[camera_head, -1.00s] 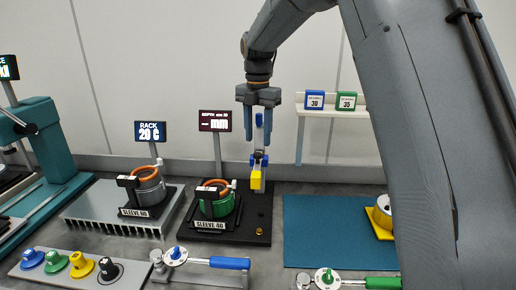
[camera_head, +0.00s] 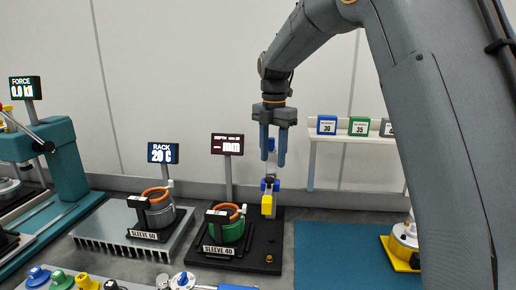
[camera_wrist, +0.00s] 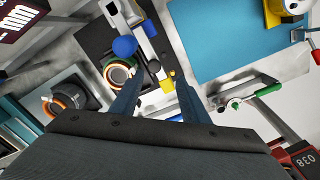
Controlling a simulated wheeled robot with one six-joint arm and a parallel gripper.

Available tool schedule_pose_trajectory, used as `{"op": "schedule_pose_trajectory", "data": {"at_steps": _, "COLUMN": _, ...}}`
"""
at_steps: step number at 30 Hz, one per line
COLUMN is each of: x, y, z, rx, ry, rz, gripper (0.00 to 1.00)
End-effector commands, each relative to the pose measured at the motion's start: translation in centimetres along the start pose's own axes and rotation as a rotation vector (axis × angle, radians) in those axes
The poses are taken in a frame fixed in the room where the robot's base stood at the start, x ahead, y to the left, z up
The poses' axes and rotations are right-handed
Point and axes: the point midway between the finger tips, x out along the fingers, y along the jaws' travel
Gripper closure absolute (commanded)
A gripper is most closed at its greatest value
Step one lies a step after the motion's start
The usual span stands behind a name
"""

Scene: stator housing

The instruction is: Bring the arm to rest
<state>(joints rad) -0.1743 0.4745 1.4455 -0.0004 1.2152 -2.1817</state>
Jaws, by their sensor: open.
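My gripper (camera_head: 273,158) hangs from my arm in the head view, with its two blue-grey fingers pointing down. It is open with nothing between the fingers. It is above the black depth-gauge base (camera_head: 273,240), in front of the gauge's upright post with blue parts and a yellow block (camera_head: 267,206). In the wrist view the fingers (camera_wrist: 155,98) are spread apart over the workbench. A green housing labelled SLEEVE 40 (camera_head: 224,230) with an orange ring stands on the base, left of the gripper.
A grey housing labelled SLEEVE 60 (camera_head: 155,213) stands on the finned rack (camera_head: 110,235). A teal press (camera_head: 70,170) is at the left. A shelf (camera_head: 345,137) with number cards is at the back right.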

Motion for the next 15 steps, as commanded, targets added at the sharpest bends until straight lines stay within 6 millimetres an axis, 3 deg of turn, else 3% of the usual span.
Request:
{"op": "schedule_pose_trajectory", "data": {"at_steps": 8, "x": 4.6, "y": -7.0, "z": -1.6, "rx": 0.625, "ry": -0.009, "rz": 0.027, "gripper": 0.58}}
{"op": "schedule_pose_trajectory", "data": {"at_steps": 15, "x": 8.9, "y": -14.1, "z": -4.3, "rx": 1.223, "ry": -0.005, "rz": 0.063, "gripper": 0.58}}
